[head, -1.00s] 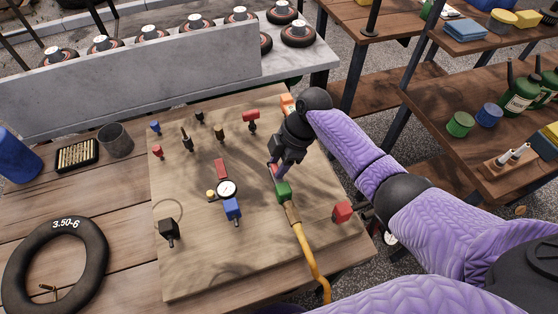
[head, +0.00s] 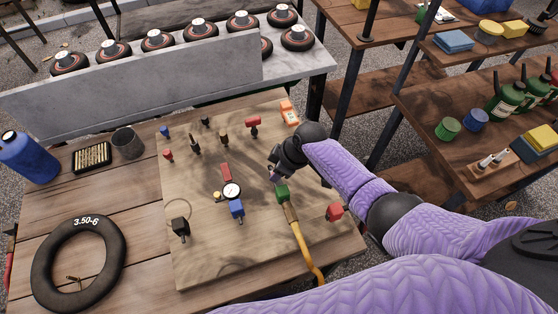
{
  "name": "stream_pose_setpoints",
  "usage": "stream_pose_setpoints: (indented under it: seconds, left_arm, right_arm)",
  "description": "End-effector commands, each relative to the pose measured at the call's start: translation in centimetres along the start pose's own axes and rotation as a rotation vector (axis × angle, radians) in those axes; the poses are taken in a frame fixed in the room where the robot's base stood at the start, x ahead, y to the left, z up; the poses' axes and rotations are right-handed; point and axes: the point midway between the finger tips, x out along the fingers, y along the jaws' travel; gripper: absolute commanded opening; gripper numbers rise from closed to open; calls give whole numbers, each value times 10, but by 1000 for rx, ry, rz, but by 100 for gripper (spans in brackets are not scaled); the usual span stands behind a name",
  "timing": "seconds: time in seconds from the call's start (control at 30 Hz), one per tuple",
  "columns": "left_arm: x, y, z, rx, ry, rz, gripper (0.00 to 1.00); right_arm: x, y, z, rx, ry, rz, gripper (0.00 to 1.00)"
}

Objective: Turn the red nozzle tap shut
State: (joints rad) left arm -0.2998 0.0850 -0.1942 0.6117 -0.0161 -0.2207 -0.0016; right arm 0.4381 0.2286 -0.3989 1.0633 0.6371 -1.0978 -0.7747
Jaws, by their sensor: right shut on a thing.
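My right gripper (head: 274,176) is shut at the upper end of the green nozzle body (head: 282,192), in the middle of the wooden board. The red nozzle tap sits at that end, between the fingers, and is almost wholly hidden by them. A brass fitting and a yellow hose (head: 304,247) run from the green body towards the board's front edge. My left gripper is not in view.
The board (head: 205,265) carries a pressure gauge (head: 232,190), a blue part (head: 237,208), a black part (head: 180,227) and several small coloured fittings. A black tyre (head: 45,262) lies left.

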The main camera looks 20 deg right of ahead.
Motion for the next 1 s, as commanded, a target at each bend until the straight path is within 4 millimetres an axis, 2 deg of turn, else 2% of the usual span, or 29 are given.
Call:
stream_pose_setpoints:
  seconds: [0.03,0.4,0.7,1.0]
  left_arm:
    - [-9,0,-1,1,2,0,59]
    - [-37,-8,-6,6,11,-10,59]
    - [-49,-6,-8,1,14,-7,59]
    - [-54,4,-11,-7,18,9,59]
  right_arm:
    - [-4,-1,-2,37,1,15,0]
    - [-3,-4,-3,359,2,149,0]
    - [-1,-5,-3,594,2,246,0]
    - [0,-6,-3,751,2,311,0]
